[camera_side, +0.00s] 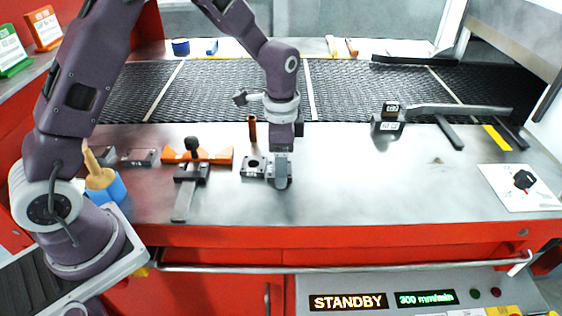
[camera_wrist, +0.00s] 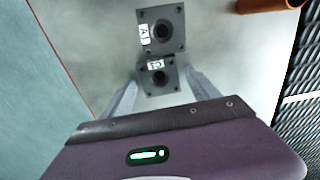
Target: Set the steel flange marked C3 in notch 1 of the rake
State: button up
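The steel flange (camera_wrist: 158,84), a square grey plate with a round hole, lies on the steel table between my fingers in the wrist view. Its small white label seems to begin with C; the second character is hard to read. My gripper (camera_wrist: 163,84) is open, with one finger on each side of the flange and narrow gaps visible. In the side view my gripper (camera_side: 282,184) is low at the table and mostly hides this flange. A grey bar with prongs (camera_side: 460,108) at the right looks like the rake; I cannot make out its notch numbers.
A second flange (camera_wrist: 160,28), apparently marked A1, lies close beside the first. A copper-coloured cylinder (camera_side: 252,128) stands behind it. An orange fixture with a black knob (camera_side: 212,155) is to the left. The mesh belt (camera_side: 220,88) runs behind. The table's right middle is clear.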

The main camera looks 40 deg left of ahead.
notch_tip(320, 180, up, 12)
jog(key=shift+r, duration=0.25)
dwell(0.3)
jog(key=s+a+r+n+t, duration=0.1)
jog(key=s+r+n+t, duration=0.1)
jog(key=s, duration=0.7)
jog(key=s+a+r+n+t, duration=0.1)
jog(key=s+r+n+t, duration=0.1)
jog(key=s+r+n, duration=0.2)
jog(key=s+r, duration=0.3)
jog(key=s, duration=0.2)
jog(key=shift+s+n, duration=0.3)
jog(key=shift+s, duration=0.05)
jog(key=shift+o, duration=0.4)
jog(key=s+f+n+t, duration=0.1)
jog(key=s+f+n, duration=0.1)
jog(key=s, duration=0.4)
jog(key=shift+t, duration=0.3)
jog(key=shift+a, duration=0.1)
jog(key=shift+w, duration=0.1)
